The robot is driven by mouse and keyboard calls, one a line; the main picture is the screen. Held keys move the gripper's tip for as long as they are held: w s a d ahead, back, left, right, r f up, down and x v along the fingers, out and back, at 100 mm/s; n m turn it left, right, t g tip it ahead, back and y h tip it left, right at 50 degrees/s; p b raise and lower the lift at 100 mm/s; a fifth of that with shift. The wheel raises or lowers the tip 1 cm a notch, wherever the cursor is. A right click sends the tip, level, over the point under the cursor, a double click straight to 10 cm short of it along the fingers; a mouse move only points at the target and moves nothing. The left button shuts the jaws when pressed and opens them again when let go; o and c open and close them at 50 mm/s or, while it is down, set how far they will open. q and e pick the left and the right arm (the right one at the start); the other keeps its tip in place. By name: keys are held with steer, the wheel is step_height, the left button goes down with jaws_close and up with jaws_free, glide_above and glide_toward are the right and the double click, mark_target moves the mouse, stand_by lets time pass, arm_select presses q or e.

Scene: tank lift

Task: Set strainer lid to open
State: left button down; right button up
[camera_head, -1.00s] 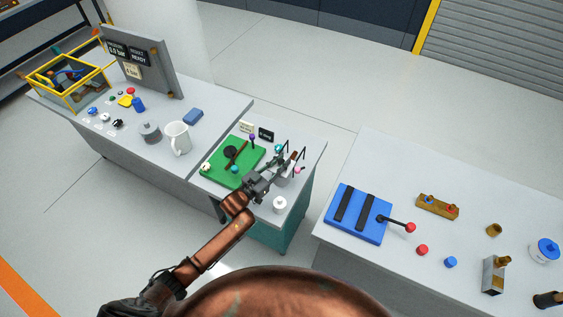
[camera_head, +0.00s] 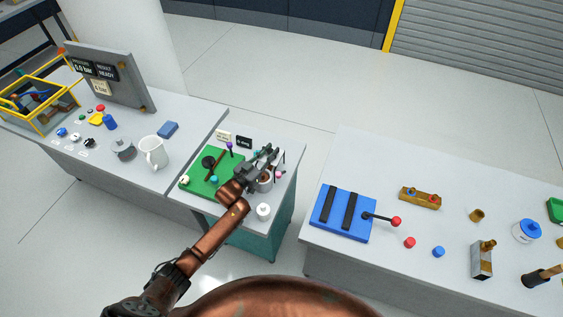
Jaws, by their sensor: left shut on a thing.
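The strainer looks to be the small grey cup (camera_head: 266,184) on the teal-sided bench, right of the green board. Its round top shows a brownish inside. My left gripper (camera_head: 270,153) is just above and behind this cup, shut on a small part that looks like the strainer lid. The fingers mostly hide that part, so its exact angle cannot be told. My right gripper is not in view.
A green board (camera_head: 198,186) with small knobs lies left of the cup. A white jar (camera_head: 263,212) stands in front of it. A white pitcher (camera_head: 154,152) is farther left. A blue lever box (camera_head: 343,213) sits on the right table, across a gap.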

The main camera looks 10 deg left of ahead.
arm_select(q)
steer(key=shift+w, duration=0.3)
steer(key=c, duration=2.2)
jaws_free()
steer(key=shift+o, duration=2.4)
steer(key=v, duration=1.2)
steer(key=shift+r, duration=0.1)
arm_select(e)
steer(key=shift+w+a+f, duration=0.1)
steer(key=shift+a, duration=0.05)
